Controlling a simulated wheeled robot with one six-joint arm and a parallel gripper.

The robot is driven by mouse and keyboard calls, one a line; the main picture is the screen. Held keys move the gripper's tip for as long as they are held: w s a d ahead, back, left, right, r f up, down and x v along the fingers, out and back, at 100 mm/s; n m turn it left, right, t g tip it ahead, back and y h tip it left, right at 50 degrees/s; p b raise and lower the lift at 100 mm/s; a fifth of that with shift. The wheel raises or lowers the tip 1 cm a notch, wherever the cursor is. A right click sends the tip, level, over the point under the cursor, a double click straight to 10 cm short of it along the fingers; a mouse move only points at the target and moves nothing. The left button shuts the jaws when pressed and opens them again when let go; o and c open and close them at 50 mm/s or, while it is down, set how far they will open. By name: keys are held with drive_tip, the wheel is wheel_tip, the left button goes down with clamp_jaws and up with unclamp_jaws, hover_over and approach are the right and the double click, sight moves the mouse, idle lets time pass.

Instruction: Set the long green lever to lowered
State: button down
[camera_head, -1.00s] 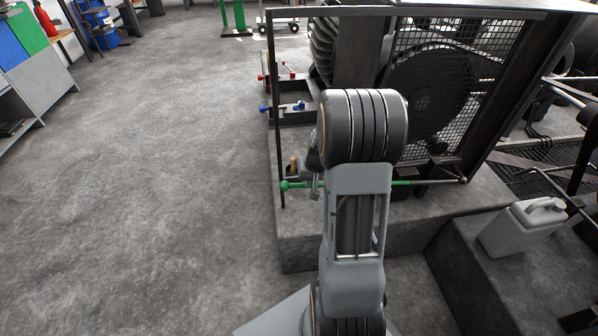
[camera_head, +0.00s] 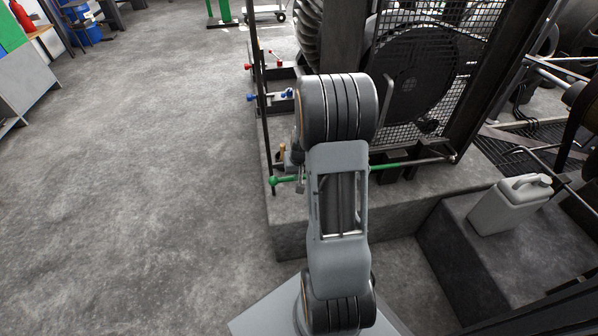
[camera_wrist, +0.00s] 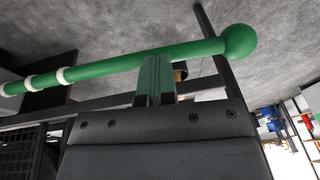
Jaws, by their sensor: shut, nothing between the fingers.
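The long green lever (camera_head: 392,165) runs across the front of the caged machine, from a grey rod end at the right to a green ball (camera_head: 272,181) at the left. It slopes slightly, ball end lower in the picture. My arm hides its middle. In the wrist view the green lever (camera_wrist: 110,69) crosses the upper part, with white rings at left and its ball at right. My gripper (camera_wrist: 155,66) is shut and empty, its fingertips at the bar near the ball. They look in contact, but I cannot be certain. In the head view my arm mostly hides the gripper.
Shorter levers with red (camera_head: 249,66) and blue (camera_head: 252,97) knobs stand farther back on the plinth. A dark frame post (camera_head: 262,115) rises close to the ball. A grey jerrycan (camera_head: 509,204) stands on a block at right. The floor at left is clear.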

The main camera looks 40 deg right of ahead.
drive_tip(key=p+v, duration=0.6)
drive_tip(key=v, duration=0.8)
drive_tip(key=shift+w+a, duration=0.15)
drive_tip(key=shift+a, duration=0.1)
drive_tip(key=s+a+r+n+p, duration=0.1)
drive_tip(key=s+a+r+p, duration=0.2)
drive_tip(key=a+r+p, duration=0.3)
drive_tip(key=s+a+r+n+p, duration=0.2)
drive_tip(key=s+a+r+p, duration=0.2)
drive_tip(key=r+p, duration=0.8)
drive_tip(key=s+a+r+n+t+p, duration=0.1)
drive_tip(key=a+r+p, duration=0.7)
drive_tip(key=r, duration=1.1)
drive_tip(key=shift+s+a+n+p, duration=0.25)
drive_tip(key=shift+s+n+p, duration=0.35)
drive_tip(key=shift+s, duration=0.65)
drive_tip(key=shift+d, duration=0.15)
